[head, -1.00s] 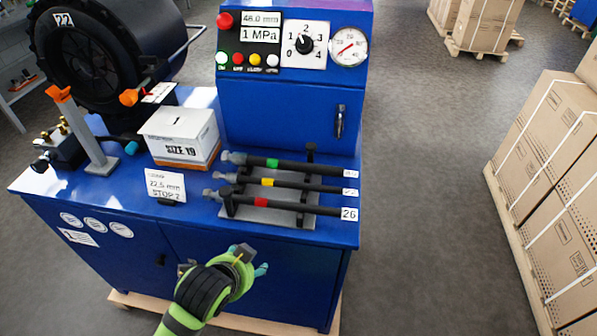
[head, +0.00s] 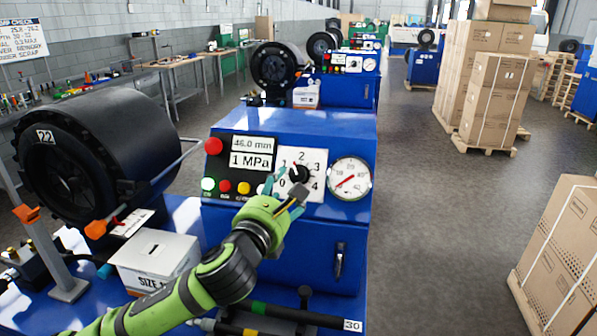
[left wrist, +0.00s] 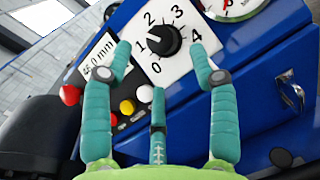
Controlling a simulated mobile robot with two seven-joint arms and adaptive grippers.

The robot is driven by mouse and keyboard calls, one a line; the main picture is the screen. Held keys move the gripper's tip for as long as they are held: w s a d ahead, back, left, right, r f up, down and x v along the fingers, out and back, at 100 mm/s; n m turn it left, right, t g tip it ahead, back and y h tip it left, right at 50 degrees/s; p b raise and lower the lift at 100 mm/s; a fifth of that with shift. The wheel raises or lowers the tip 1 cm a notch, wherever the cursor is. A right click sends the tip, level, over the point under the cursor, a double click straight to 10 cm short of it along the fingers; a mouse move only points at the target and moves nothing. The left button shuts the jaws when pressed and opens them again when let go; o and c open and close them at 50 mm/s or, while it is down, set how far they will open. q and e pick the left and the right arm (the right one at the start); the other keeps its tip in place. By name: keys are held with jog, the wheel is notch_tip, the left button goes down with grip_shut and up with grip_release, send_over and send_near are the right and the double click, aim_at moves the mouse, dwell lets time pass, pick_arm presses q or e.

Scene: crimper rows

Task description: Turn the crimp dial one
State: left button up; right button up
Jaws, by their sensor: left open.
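The crimp dial (head: 298,173) is a black knob on a white plate numbered 0 to 4, on the blue machine's sloped panel. It also shows in the left wrist view (left wrist: 164,40), with a white mark on its left side, toward the 1 and 2; the exact setting is hard to tell. My left gripper (head: 285,190) is open in front of the dial. In the left wrist view its teal fingers (left wrist: 161,58) stand spread, one to each side of the knob and a third below. I cannot tell whether any finger touches the plate. My right gripper is out of view.
A pressure gauge (head: 349,179) sits right of the dial. A display reading 46.0 mm and 1 MPa (head: 253,152), a red button (head: 213,146) and several small coloured buttons are left of it. A white box (head: 155,259) stands on the bench.

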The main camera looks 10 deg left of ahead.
aim_at(296, 174)
pick_arm(q)
jog(key=shift+w+d+r+p, duration=0.1)
jog(key=shift+w+r+p, duration=0.25)
jog(key=shift+w, duration=0.5)
jog(key=shift+w+d+f, duration=0.1)
jog(key=shift+w+f, duration=0.05)
jog(key=shift+w, duration=0.65)
jog(key=shift+w+d+f+p, duration=0.1)
jog(key=shift+w+p, duration=0.1)
jog(key=shift+w, duration=0.3)
jog(key=shift+w+d+f+p, duration=0.1)
jog(key=shift+w+p, duration=0.05)
jog(key=shift+w, duration=0.35)
jog(key=shift+w+a, duration=0.1)
jog(key=shift+w, duration=0.1)
jog(key=c, duration=1)
jog(key=shift+r, duration=0.1)
jog(key=shift+c, duration=0.2)
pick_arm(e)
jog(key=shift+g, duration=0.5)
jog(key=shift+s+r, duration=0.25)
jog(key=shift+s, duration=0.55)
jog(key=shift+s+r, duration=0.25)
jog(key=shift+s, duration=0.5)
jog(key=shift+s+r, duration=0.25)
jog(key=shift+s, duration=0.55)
